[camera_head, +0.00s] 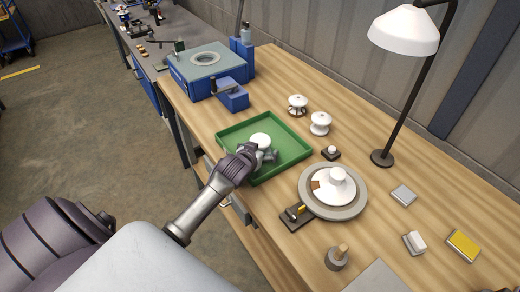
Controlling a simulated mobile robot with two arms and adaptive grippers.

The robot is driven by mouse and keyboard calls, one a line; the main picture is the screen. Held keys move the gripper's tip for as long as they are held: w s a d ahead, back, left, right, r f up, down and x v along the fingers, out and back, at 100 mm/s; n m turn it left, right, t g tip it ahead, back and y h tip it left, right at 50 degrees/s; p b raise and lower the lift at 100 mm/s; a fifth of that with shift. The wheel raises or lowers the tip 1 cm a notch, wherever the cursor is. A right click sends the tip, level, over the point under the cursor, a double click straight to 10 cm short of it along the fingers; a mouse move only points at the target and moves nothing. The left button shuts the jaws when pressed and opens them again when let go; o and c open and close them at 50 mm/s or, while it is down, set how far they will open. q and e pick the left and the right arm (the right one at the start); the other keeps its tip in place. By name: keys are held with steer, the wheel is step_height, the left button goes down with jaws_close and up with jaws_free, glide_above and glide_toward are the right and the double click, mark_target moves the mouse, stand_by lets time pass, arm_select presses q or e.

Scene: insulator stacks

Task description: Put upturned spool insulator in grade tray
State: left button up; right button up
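The green tray (292,165) lies on the wooden bench. A white spool insulator (261,139) shows a round white face inside the tray outline, its lower part hidden by my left gripper. My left gripper (263,155) is over the tray, with its fingers close against the insulator. I cannot tell whether they grip it or whether it rests on the tray floor. Two other white spool insulators (297,104) (320,123) stand behind the tray to the right. My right gripper is not in view.
A grey round turntable (353,206) with a white insulator (335,184) on it stands right of the tray. A blue machine (208,69) stands at the back left. A lamp (405,32) rises at the right. Small blocks lie at the front right.

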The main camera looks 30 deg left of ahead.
arm_select(q)
steer(key=shift+r, duration=0.1)
steer(key=b+v, duration=0.1)
steer(key=v, duration=1.1)
stand_by(0.4)
steer(key=s+d+f+g, duration=0.1)
steer(key=s+d+f, duration=0.1)
steer(key=s, duration=0.1)
steer(key=s+d+f+m+g+h, duration=0.1)
steer(key=s+d, duration=0.1)
steer(key=s, duration=0.1)
steer(key=s+d+f+m+g, duration=0.1)
steer(key=s+d+f, duration=0.1)
steer(key=s, duration=0.1)
steer(key=shift+s+d+f+g, duration=0.25)
steer(key=shift+f+g, duration=0.1)
steer(key=shift+g, duration=0.05)
steer(key=s+d+f+m+g+h, duration=0.2)
steer(key=s+d+g, duration=0.4)
steer(key=s, duration=0.8)
step_height(320, 180, down, 28)
steer(key=b, duration=0.1)
steer(key=s+a+f+g, duration=0.1)
steer(key=s+a+f, duration=0.1)
steer(key=s+f, duration=1.4)
steer(key=shift+s+a+f+m+b, duration=0.15)
steer(key=shift+s+f+m+b, duration=0.05)
steer(key=shift+s+m+b, duration=0.25)
